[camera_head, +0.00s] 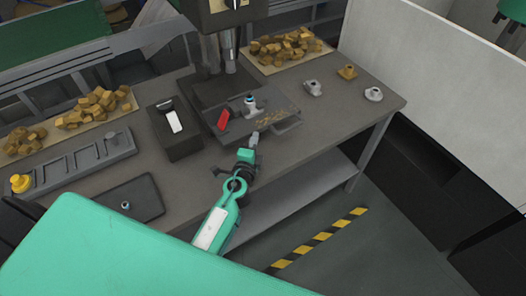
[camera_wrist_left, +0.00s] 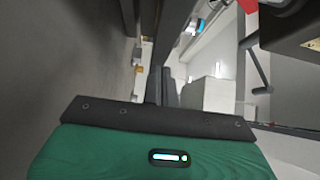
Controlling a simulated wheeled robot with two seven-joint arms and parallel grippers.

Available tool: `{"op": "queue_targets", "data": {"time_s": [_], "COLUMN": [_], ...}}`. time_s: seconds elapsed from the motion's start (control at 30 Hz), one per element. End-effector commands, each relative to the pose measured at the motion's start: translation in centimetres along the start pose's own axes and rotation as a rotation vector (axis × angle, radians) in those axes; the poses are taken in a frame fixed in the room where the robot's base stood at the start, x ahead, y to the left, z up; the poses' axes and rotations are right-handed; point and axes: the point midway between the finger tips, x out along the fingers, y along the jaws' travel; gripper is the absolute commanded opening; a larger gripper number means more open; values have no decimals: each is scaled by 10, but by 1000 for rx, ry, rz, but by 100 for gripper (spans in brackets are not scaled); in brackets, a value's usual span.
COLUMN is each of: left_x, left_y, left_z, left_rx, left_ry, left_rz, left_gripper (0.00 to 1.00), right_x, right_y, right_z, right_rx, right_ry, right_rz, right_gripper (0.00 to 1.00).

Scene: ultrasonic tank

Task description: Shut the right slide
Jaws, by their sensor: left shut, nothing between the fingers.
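No part in view can be surely told as the right slide. The dark platform (camera_head: 203,92) under the drill-like machine carries a flat plate (camera_head: 285,112) with a red piece (camera_head: 223,120) and a small silver part with a blue top (camera_head: 250,104). My left gripper (camera_head: 254,139) is shut and empty at the front edge of this plate. Whether it touches the plate cannot be told. In the left wrist view its dark fingers (camera_wrist_left: 161,86) are together, with nothing seen between them. My right gripper is not in view.
On the bench (camera_head: 345,118) a dark box with a white switch (camera_head: 174,122) stands left of the plate. A slotted grey rack (camera_head: 70,164) and a dark tray (camera_head: 145,195) lie farther left. Several small metal parts (camera_head: 374,94) stand at the right.

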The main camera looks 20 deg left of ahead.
Motion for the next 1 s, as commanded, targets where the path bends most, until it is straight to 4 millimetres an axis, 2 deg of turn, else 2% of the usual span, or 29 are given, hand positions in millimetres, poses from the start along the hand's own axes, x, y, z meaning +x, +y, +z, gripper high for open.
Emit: {"op": "queue_targets", "data": {"time_s": [0.1, 0.4, 0.6, 1.0], "left_x": [20, 55, 65, 67], "left_y": [0, 1, 1, 1], "left_z": [21, 56, 66, 68], "left_rx": [3, 2, 1, 1], "left_ry": [-3, -2, -1, -1], "left_rz": [-1, 1, 2, 2], "left_gripper": [0, 0, 0, 0], "right_x": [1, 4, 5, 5], "right_y": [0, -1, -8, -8], "right_z": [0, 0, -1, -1], "right_rx": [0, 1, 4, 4], "right_ry": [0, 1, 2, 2], "right_rz": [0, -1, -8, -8], "right_gripper": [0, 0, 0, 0]}}
